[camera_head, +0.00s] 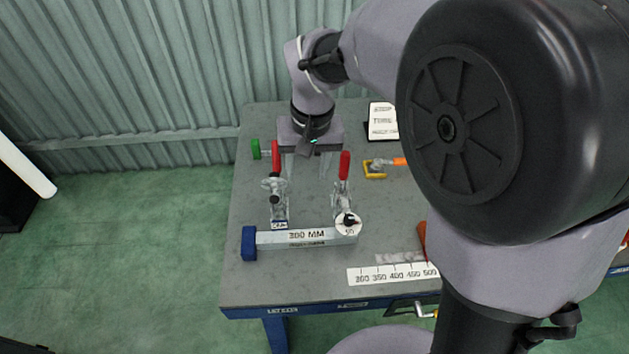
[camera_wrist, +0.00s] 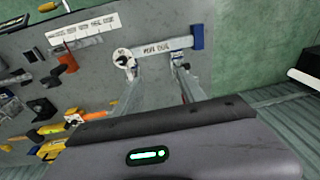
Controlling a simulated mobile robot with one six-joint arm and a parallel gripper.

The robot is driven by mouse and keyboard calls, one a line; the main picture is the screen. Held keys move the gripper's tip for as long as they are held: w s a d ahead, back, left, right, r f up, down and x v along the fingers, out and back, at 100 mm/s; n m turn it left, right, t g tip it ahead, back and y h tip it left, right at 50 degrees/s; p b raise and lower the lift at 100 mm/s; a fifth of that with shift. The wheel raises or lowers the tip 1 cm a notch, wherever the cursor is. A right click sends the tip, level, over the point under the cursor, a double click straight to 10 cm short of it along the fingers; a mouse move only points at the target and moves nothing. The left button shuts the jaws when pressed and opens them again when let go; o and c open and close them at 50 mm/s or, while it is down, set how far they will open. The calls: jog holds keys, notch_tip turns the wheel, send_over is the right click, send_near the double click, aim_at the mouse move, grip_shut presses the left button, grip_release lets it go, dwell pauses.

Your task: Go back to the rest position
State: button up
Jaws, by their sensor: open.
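My gripper (camera_head: 306,166) hangs fingers-down over the back left part of the grey workbench (camera_head: 250,285). Its two fingers are apart, with nothing seen between them; they also show in the wrist view (camera_wrist: 158,95). A metal bar marked 300 MM (camera_head: 300,238) lies near the front left of the bench, apart from my gripper. A blue block (camera_head: 249,243) is at its left end. A round white disc (camera_head: 348,223) is at its right end. My arm hides much of the bench's right side in the head view.
A green piece (camera_head: 256,149) is left of my gripper. A yellow-orange tool (camera_head: 375,168), a white sign (camera_head: 383,120) and a scale strip (camera_head: 392,274) lie rightward. A corrugated wall (camera_head: 130,80) stands behind.

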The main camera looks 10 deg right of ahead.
jog(key=shift+w, duration=0.15)
jog(key=s+d+f+m+t+b, duration=0.1)
jog(key=s+d+b, duration=0.1)
jog(key=s, duration=0.4)
jog(key=s+d+m+t+b, duration=0.2)
jog(key=s+b, duration=0.3)
jog(key=s, duration=0.2)
jog(key=s+d+f+m+t+y+b, duration=0.1)
jog(key=s+d+b, duration=0.1)
jog(key=s, duration=0.4)
jog(key=shift+s+d+f+t+b, duration=0.3)
jog(key=shift+d+b, duration=0.1)
jog(key=shift+b, duration=0.45)
